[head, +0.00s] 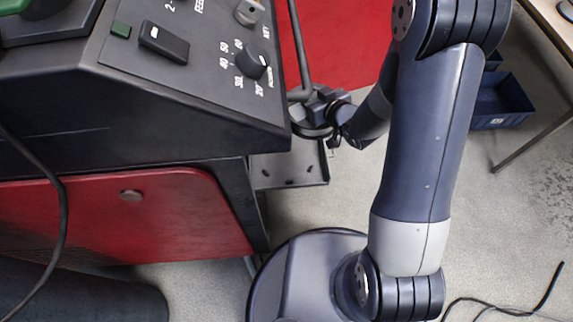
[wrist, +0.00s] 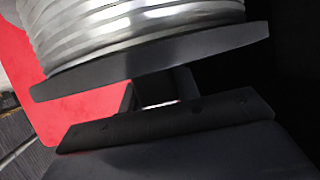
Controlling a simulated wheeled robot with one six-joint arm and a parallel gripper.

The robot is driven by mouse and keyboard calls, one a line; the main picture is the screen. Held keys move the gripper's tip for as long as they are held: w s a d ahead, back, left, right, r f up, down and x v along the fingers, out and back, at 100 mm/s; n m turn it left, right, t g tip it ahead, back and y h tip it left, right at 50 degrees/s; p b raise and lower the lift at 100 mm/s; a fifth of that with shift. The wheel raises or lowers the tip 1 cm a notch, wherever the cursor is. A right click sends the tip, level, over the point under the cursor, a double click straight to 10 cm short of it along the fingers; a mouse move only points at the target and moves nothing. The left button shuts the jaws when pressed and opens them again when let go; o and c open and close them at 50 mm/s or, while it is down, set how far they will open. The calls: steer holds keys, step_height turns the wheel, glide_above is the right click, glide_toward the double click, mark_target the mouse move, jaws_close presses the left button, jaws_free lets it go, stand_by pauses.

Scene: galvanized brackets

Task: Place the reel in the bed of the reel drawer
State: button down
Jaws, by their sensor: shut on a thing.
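The reel (wrist: 140,30) fills the top of the wrist view, with silver wire wound above a dark flange. In the head view, the reel's dark round edge (head: 309,130) shows beside the machine's panel, which hides part of it. My gripper (head: 328,108) is shut on the reel; in the wrist view, dark gripper parts (wrist: 160,88) show just below the flange. The exact grip point is unclear. The reel drawer (head: 290,172) is a grey open tray with small dark slots, lying below the reel in the picture. Its left part is hidden behind the machine.
The machine's black control panel (head: 190,60), with knobs and switches, stands close left of the reel. A dark rod (head: 300,45) rises by the reel before a red panel (head: 345,40). A blue bin (head: 505,100) sits right, beyond my arm. A cable (head: 510,310) lies on the floor.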

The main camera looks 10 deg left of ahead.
steer(key=s+a+f+n+g+y+b, duration=0.35)
steer(key=a+f+b, duration=0.35)
steer(key=f+b, duration=0.4)
steer(key=b, duration=0.3)
glide_above(283, 156)
steer(key=shift+n, duration=0.35)
steer(key=shift+w+f, duration=0.1)
steer(key=shift+f, duration=5)
steer(key=shift+f+b, duration=0.2)
steer(key=shift+b, duration=0.15)
steer(key=c, duration=1)
jaws_free()
steer(key=shift+c, duration=0.2)
steer(key=shift+r+p, duration=0.3)
steer(key=shift+p, duration=0.05)
steer(key=p+v, duration=0.3)
steer(key=v, duration=0.9)
